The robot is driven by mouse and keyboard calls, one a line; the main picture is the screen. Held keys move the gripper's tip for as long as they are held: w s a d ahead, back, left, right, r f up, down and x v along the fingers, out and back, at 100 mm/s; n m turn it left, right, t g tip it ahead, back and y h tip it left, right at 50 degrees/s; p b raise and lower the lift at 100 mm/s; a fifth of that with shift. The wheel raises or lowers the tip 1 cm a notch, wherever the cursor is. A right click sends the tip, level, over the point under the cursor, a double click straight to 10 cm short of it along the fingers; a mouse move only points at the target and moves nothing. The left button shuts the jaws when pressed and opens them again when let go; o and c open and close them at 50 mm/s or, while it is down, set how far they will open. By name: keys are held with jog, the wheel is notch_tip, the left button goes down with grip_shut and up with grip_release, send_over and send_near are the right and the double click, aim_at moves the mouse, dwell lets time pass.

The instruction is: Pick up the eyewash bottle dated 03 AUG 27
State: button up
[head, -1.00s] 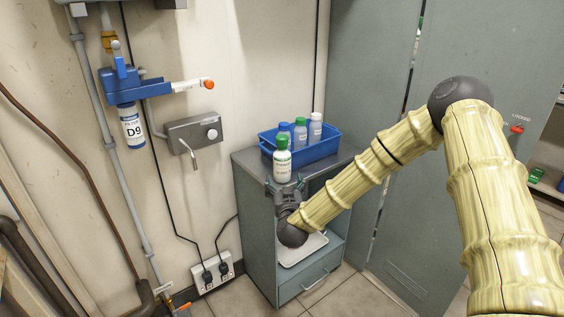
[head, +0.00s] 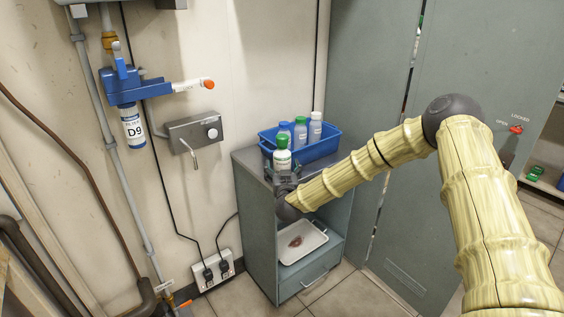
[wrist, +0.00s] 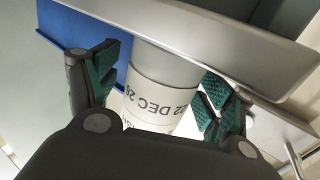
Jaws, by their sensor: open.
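A white bottle with a green cap (head: 282,158) stands upright at the front of the cabinet top, outside the blue bin. My gripper (head: 284,177) is at its near side, hiding its lower part. In the wrist view my open gripper (wrist: 166,72) has one finger on either side of a white bottle (wrist: 155,85), with a gap at the left finger; contact at the right is unclear. Its label, tilted in view, appears to read 22 DEC 26, not 03 AUG 27. Further bottles, blue-capped (head: 285,128), green-capped (head: 300,130) and white-capped (head: 315,127), stand in the bin; their dates are unreadable.
The blue bin (head: 322,150) sits on the cabinet top (head: 247,158), behind the front bottle. A white tray (head: 290,260) with a reddish-brown patch is on the shelf below. The wall with a tap (head: 193,135) is left; a tall grey locker (head: 375,75) is right.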

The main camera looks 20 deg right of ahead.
jog(key=shift+c, duration=0.3)
jog(key=c, duration=1.4)
jog(key=shift+c, duration=0.6)
jog(key=shift+r, duration=0.15)
